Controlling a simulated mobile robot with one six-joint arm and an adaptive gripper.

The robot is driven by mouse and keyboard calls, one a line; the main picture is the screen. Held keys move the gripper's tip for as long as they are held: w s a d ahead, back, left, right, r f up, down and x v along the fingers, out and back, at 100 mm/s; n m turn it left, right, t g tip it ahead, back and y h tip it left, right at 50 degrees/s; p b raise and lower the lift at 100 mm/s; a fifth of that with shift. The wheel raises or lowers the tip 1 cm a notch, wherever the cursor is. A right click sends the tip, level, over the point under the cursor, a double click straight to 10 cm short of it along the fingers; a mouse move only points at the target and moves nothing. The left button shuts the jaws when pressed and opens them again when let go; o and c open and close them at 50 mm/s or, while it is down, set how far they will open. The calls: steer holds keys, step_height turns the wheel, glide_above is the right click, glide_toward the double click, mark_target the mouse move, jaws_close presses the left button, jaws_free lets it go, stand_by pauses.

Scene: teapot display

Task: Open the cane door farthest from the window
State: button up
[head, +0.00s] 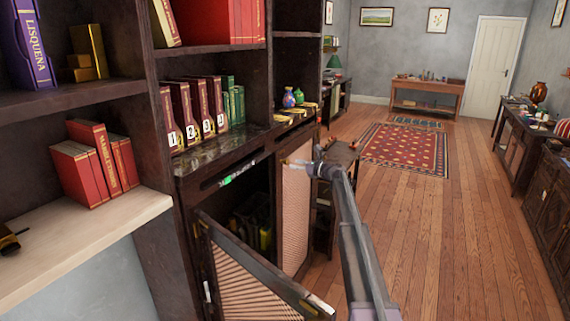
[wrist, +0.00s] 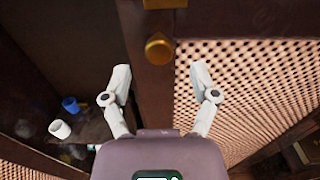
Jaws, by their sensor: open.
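The far cane door (head: 296,205) stands upright in the cabinet front; I cannot tell whether it is fully shut or slightly ajar. The near cane door (head: 245,285) is swung out wide toward the camera. In the wrist view, the far door's cane panel (wrist: 255,85) fills the right side, with a round brass knob (wrist: 159,47) on its dark wooden stile. My gripper (wrist: 160,78) is open and empty, its fingers spread to either side of the stile just below the knob in the picture. In the head view, my arm hides part of the gripper. No window shows.
The dark cabinet interior (head: 248,205) is exposed between the doors. The wrist view shows a white mug (wrist: 60,129) and a blue mug (wrist: 70,104) inside. Books (head: 195,112) and small vases (head: 289,97) stand on shelves above. Wooden floor (head: 470,235) is clear to the right.

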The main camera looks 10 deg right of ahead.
mark_target(288, 162)
steer(key=shift+x, duration=2.3)
jaws_close()
steer(key=shift+a, duration=0.2)
steer(key=shift+d, duration=0.15)
